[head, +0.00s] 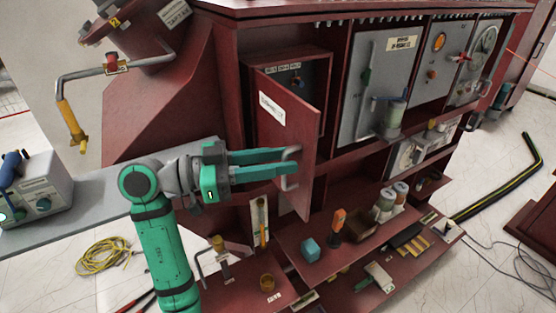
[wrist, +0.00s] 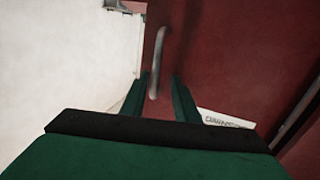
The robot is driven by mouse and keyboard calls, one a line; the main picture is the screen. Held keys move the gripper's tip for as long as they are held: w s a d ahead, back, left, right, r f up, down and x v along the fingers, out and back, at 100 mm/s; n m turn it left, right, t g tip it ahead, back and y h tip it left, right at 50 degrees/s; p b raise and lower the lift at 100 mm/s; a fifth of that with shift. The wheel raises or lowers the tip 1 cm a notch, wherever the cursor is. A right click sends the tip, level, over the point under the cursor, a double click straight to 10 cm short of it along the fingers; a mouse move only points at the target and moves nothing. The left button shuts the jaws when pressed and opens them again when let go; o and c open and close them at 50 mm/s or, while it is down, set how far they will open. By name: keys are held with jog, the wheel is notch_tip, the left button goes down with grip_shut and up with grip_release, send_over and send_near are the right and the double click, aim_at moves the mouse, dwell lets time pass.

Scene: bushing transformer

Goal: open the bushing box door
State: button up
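The bushing box door (head: 284,130) is a dark red panel with a white label, standing partly open and swung out from its box (head: 315,70). The dark inside with small blue-handled parts shows behind it. A grey bar handle (head: 290,182) is on the door's outer face. My gripper (head: 293,162) has its green fingers at the handle, spread apart. In the wrist view the handle (wrist: 158,62) lies between the two fingers (wrist: 160,97), with visible gaps beside it. Contact with either finger cannot be told. The door (wrist: 215,60) fills the right side there.
Grey panels with gauges (head: 440,60) stand right of the box. A yellow-handled pipe (head: 72,125) is at upper left. Coiled yellow cable (head: 105,257) lies on the floor.

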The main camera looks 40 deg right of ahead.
jog(key=v, duration=1.1)
